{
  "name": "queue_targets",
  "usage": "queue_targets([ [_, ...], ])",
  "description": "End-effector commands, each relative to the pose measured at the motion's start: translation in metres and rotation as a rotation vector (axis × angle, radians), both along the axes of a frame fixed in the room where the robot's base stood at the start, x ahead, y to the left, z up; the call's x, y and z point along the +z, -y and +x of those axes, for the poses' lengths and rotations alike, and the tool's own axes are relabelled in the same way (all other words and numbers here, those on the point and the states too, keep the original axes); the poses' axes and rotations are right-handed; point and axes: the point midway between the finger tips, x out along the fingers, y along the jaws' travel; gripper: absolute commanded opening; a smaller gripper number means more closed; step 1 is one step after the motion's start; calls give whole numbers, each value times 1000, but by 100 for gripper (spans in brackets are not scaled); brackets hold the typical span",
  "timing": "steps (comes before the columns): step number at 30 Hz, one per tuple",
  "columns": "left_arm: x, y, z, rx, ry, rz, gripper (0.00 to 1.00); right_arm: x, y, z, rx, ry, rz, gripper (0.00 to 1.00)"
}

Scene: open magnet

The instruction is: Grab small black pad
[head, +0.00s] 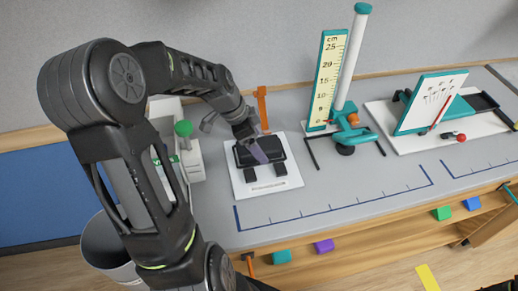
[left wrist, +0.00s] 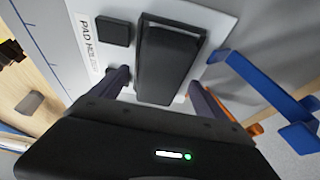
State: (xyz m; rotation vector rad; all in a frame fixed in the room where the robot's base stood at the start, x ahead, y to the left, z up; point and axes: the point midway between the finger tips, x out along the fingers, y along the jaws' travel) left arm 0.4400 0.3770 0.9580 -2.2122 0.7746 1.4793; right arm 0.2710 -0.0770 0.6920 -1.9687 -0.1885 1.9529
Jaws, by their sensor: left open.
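A white board (head: 238,188) on the grey table carries a large black block (head: 272,149) and two small black pads in front of it, a left one (head: 250,174) and a right one (head: 280,171). My left gripper (head: 257,151) is over the large block, partly covering it. In the left wrist view the open fingers (left wrist: 160,85) straddle the large black block (left wrist: 170,58). Whether the fingers touch the block cannot be told.
An orange post (head: 262,108) stands behind the board. A white box with a green knob (head: 184,128) is to the left. A centimetre scale (head: 327,85) and a picture stand (head: 430,103) are to the right.

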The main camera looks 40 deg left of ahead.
Motion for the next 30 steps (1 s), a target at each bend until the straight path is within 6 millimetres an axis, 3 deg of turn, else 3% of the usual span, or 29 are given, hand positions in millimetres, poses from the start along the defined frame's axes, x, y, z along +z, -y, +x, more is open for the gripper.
queue_targets([
  [7,0,0,0,0,0,0,85,0,0,0,0,0,0,53],
  [30,0,0,0,0,0,0,22,0,0,0,0,0,0,53],
])
